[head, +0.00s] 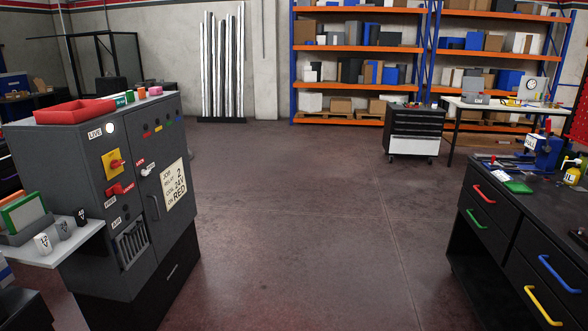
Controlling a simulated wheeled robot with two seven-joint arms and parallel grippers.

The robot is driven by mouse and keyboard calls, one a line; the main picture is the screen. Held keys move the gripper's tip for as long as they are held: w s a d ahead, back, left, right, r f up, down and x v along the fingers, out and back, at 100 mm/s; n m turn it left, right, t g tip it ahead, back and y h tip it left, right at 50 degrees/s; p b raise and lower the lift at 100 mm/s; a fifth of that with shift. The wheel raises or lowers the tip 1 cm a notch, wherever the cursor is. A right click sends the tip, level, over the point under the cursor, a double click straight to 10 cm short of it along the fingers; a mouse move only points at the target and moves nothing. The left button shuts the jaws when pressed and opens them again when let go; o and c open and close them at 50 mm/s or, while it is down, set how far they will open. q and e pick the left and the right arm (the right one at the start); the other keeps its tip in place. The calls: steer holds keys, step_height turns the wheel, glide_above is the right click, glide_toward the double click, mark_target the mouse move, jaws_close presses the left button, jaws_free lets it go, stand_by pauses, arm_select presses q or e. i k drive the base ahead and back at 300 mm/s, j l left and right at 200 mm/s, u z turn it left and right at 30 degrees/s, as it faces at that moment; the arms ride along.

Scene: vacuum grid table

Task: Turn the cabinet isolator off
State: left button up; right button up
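The grey cabinet (75,190) stands at the left. On its front is the isolator (115,163), a red rotary handle on a yellow plate. The handle looks roughly horizontal, pointing right; its marked position is too small to read. A whitish lamp (111,128) beside a "LIVE" label sits above it and looks lit. A second red handle (120,189) sits below the yellow plate, with small red labels near it. Neither of my grippers is in view.
A red tray (75,112) lies on the cabinet top. A door with a job card (174,184) is right of the isolator. A dark workbench (520,225) stands right; the floor between is clear.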

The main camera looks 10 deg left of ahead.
mark_target(115, 164)
steer(key=i+l+u, duration=0.1)
steer(key=i+u, duration=0.3)
steer(key=i+l+u, duration=0.35)
steer(key=i, duration=0.25)
steer(key=i+l+u, duration=0.75)
steer(key=i+j+u, duration=0.25)
steer(key=u, duration=0.2)
steer(key=i+j+u, duration=0.15)
steer(key=i+u, duration=0.3)
steer(key=i+j+u, duration=0.1)
steer(key=i+u, duration=0.15)
steer(key=u, duration=0.2)
